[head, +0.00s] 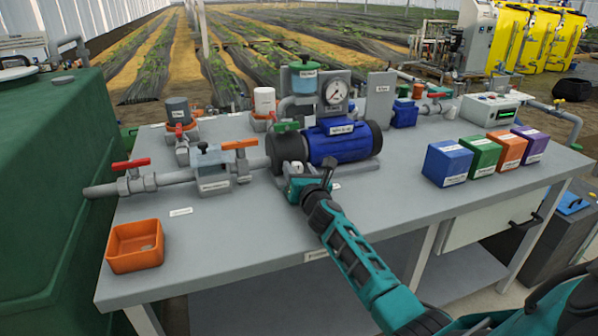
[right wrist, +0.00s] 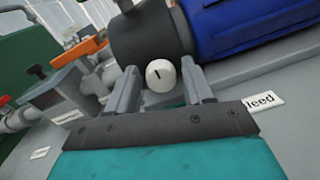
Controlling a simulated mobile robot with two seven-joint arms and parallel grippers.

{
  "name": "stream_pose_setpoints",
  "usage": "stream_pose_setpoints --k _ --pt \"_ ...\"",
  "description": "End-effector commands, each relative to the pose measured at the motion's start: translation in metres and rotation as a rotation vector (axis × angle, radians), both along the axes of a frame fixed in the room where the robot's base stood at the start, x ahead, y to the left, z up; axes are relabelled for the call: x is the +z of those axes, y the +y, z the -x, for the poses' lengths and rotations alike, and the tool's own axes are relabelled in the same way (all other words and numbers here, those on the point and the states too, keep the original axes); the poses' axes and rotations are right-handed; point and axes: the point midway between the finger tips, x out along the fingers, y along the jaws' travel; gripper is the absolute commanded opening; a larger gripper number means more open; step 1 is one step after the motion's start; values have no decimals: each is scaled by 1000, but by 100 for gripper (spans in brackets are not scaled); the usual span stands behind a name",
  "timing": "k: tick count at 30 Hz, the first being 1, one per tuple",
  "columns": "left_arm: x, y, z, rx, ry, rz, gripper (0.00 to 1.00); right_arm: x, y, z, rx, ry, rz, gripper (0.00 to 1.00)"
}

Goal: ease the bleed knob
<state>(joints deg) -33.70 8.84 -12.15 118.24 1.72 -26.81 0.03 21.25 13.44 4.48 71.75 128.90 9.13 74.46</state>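The bleed knob is a small white round knob (right wrist: 160,75) with a short black mark on its face, low beside the dark end of the blue pump (head: 343,143). A partly hidden label ending in "leed" (right wrist: 264,100) lies on the bench to its right in the right wrist view. My right gripper (right wrist: 159,80) has its two grey fingers on either side of the knob, with narrow gaps showing, so it looks open around it. In the head view my right gripper (head: 298,171) is at the pump's near left end. My left gripper is not in view.
A valve with an orange handle (head: 239,145) and a red-handled valve (head: 131,164) are on the pipe to the left. An orange tray (head: 134,246) sits at the front left. Several coloured boxes stand at the right, including a blue box (head: 447,163). The front middle bench is clear.

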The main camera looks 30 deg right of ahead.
Motion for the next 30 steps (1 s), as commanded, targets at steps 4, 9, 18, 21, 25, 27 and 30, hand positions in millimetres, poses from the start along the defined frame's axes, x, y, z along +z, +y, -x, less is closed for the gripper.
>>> stream_pose_setpoints --k 4,9,18,21,25,27,30 --pt "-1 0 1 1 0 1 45 0 0 0 0 0 0 37" --pt "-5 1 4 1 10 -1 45 0 0 0 0 0 0 20" --pt "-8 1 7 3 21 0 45 0 0 0 0 1 4 5" --pt "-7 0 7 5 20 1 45 0 0 0 0 4 19 5" --pt "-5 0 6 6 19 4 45 0 0 0 -1 15 62 5" --pt "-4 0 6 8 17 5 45 0 0 0 0 25 98 5" --pt "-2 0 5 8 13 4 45 0 0 0 -1 41 164 5"
